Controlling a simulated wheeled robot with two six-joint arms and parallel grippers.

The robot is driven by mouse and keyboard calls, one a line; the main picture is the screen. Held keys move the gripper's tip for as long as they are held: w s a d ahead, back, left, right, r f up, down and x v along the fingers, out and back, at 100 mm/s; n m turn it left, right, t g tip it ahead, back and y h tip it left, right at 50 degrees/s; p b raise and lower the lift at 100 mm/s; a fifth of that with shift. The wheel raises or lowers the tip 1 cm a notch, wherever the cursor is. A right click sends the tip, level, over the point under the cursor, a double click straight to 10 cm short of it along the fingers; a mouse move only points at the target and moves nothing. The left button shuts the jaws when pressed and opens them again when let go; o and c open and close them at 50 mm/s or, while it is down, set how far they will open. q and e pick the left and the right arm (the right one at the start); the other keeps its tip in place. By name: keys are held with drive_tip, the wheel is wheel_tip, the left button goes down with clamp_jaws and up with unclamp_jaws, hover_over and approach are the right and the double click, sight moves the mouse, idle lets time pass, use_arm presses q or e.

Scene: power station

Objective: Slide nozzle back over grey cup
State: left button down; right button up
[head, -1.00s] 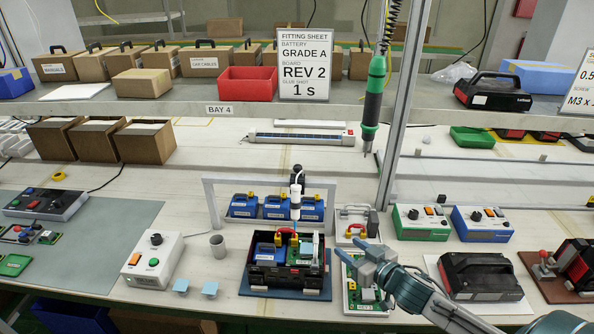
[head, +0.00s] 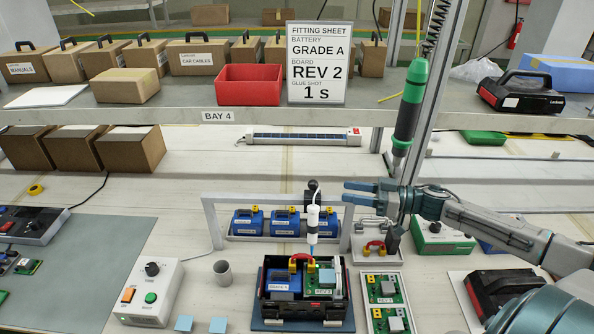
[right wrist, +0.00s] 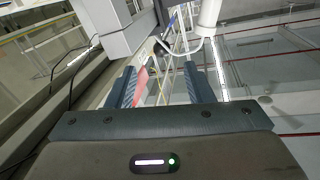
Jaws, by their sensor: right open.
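The nozzle (head: 312,228) is a white upright dispenser with a blue tip, hanging from a gantry frame (head: 207,222) by a dark carriage with a black knob (head: 313,186). Its tip is over the open black case (head: 303,310). The grey cup (head: 222,273) stands on the bench left of the case, apart from the nozzle. My right gripper (head: 346,192) is open and empty, its fingers pointing left just right of the knob. Its two fingers also show in the right wrist view (right wrist: 163,87), with nothing between them. My left gripper is not in view.
The case holds a blue battery (head: 285,284) and a green board. A control box (head: 149,291) with buttons stands left of the cup. Blue batteries stand behind the gantry frame. A green screwdriver (head: 410,105) hangs above my right arm. Bench between cup and case is clear.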

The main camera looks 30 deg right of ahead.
sight(312, 183)
drive_tip(key=x, duration=0.4)
drive_tip(key=r+x, duration=0.1)
drive_tip(key=x, duration=0.2)
drive_tip(key=shift+p+x, duration=0.55)
drive_tip(key=shift+x, duration=0.5)
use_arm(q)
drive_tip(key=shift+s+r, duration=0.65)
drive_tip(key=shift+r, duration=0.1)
use_arm(e)
drive_tip(key=shift+x, duration=0.85)
drive_tip(key=shift+f, duration=0.2)
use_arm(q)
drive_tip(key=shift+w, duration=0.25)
use_arm(e)
clamp_jaws()
